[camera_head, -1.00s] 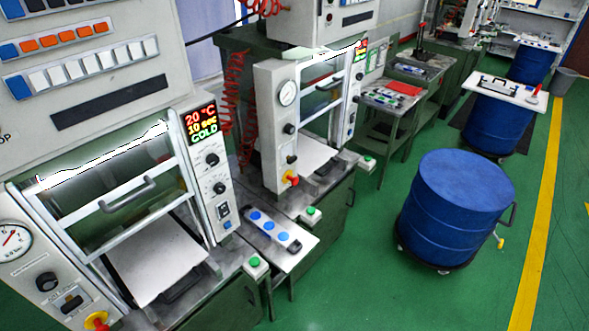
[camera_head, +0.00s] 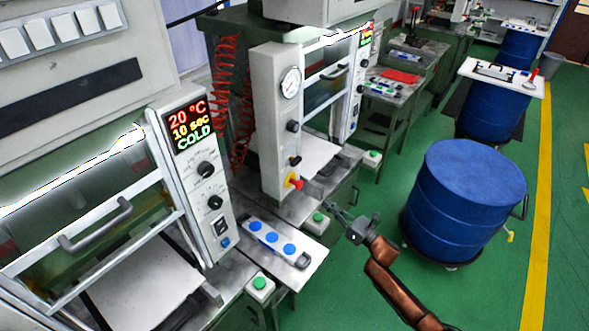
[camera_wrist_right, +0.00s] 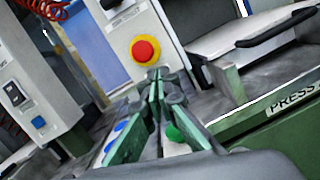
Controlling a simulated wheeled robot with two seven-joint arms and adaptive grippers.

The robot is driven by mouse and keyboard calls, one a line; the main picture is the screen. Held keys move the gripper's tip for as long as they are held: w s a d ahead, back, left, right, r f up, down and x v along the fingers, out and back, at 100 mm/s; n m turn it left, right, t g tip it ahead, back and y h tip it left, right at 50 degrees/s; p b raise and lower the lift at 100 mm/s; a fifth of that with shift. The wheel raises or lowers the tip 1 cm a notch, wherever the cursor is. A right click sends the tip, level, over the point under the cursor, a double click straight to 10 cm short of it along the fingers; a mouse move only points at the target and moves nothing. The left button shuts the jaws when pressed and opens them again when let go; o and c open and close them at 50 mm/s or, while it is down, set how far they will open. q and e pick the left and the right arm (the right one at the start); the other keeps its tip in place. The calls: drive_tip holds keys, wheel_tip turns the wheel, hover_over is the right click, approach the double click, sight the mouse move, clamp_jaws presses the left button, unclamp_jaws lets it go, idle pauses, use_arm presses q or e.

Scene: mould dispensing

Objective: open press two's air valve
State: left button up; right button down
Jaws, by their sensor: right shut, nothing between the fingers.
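Press two (camera_head: 273,120) is the pale machine at mid-picture, with a round gauge (camera_head: 291,83) on its front post. Below the gauge are a black knob (camera_head: 292,126), a small black lever-like control (camera_head: 294,161) and a red button on a yellow base (camera_head: 293,181). I cannot tell for certain which black control is the air valve. My right gripper (camera_head: 334,209) is shut and empty, in front of and below the red button. In the right wrist view its fingertips (camera_wrist_right: 155,76) point toward the red button (camera_wrist_right: 145,50), seemingly apart from it. My left gripper is not in view.
A near press with a display (camera_head: 190,125) stands at left. A small shelf with blue buttons (camera_head: 271,238) lies between the presses. A blue drum (camera_head: 465,205) stands at right on the green floor. Red coiled hoses (camera_head: 222,90) hang behind.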

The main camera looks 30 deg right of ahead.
wheel_tip(320, 180, up, 6)
drive_tip(key=w+a+n+y, duration=0.1)
drive_tip(key=a+n+y, duration=0.1)
drive_tip(key=n, duration=0.2)
approach(289, 161)
drive_tip(key=w+f, duration=0.2)
drive_tip(key=w+a+f, duration=0.1)
drive_tip(key=w+f, duration=0.1)
drive_tip(key=shift+w+f, duration=0.1)
drive_tip(key=shift+w, duration=0.1)
use_arm(q)
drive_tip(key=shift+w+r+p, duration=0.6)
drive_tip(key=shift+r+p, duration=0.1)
drive_tip(key=shift+p, duration=0.1)
use_arm(e)
wheel_tip(289, 161, up, 4)
drive_tip(key=shift+f, duration=0.15)
